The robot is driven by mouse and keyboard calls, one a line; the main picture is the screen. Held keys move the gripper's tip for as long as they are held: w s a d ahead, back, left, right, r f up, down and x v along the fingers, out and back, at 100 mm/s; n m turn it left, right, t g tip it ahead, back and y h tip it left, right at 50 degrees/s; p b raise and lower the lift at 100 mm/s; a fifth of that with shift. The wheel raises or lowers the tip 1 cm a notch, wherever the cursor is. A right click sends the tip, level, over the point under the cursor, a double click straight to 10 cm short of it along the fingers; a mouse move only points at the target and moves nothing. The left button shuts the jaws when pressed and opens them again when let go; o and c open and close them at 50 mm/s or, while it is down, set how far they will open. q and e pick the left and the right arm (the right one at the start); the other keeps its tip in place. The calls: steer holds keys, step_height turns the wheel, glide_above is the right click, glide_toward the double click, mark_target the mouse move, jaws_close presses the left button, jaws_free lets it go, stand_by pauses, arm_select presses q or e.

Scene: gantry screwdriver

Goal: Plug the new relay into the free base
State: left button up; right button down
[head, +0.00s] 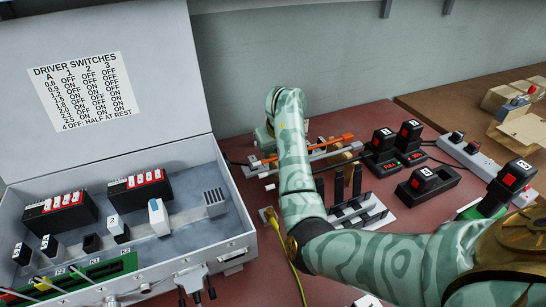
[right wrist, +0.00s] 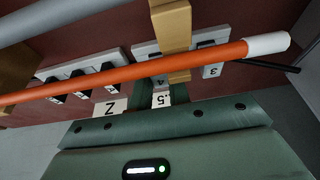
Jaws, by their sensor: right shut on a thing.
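The relay bases stand in the open grey case at the left of the head view. A bare black base (head: 92,242) sits between small black relays with white tops (head: 48,245). In the right wrist view the green palm of my right gripper (right wrist: 150,92) fills the bottom. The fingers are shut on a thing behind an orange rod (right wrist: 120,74). I cannot make out what they hold, and I cannot identify the new relay. My left gripper is not in view.
A white rack (head: 372,215) and black blocks with red labels (head: 427,180) stand around my right arm. The orange rod and a grey rod lie across wooden rests (right wrist: 172,25). A white power strip (head: 470,155) is farther right. The case's raised lid (head: 160,100) forms a wall.

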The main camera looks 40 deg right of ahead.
steer(key=shift+r, duration=0.1)
steer(key=shift+r+p, duration=0.9)
steer(key=shift+r, duration=0.9)
